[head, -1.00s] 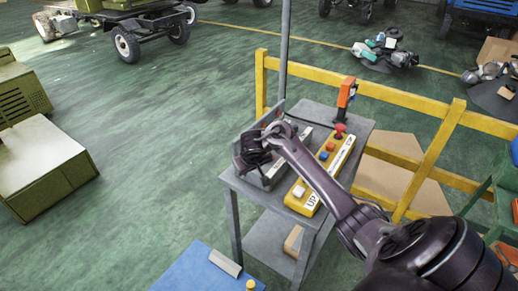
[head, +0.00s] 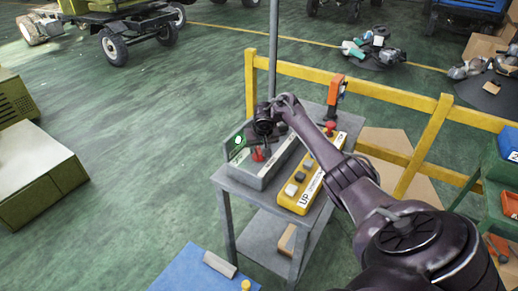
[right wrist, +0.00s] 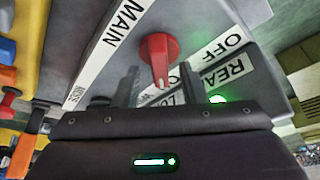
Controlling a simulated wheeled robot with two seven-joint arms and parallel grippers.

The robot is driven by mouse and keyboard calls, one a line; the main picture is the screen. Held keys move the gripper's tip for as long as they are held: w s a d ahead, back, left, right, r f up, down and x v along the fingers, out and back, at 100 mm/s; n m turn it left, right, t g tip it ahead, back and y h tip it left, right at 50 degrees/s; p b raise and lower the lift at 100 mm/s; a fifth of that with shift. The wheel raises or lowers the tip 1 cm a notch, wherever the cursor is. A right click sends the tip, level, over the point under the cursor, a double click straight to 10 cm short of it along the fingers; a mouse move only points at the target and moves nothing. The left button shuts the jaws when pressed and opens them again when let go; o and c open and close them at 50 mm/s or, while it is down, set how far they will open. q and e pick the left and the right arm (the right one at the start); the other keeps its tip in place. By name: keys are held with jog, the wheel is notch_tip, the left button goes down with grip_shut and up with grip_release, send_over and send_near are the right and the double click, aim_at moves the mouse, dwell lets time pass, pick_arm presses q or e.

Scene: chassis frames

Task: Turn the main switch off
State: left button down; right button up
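The main switch is a red rotary knob (right wrist: 158,58) on a grey control box (head: 284,163). In the head view the knob (head: 258,154) shows near the box's front left part. In the right wrist view its white mark points toward the bottom of the picture, and labels MAIN and OFF are near it. A green lamp (right wrist: 218,99) is lit beside it, also seen in the head view. My right gripper (right wrist: 159,78) is open, its two fingers on either side below the knob, with a gap between them. In the head view it hovers over the box. My left gripper is out of view.
The box stands on a grey table (head: 236,190) beside a yellow button panel (head: 296,198) marked UP. An orange device (head: 336,92) stands at the table's back. A yellow railing (head: 392,99) runs behind. A blue surface (head: 190,272) is at the front.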

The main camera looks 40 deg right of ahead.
jog(key=shift+w+f, duration=0.1)
jog(key=shift+f, duration=0.1)
grip_shut()
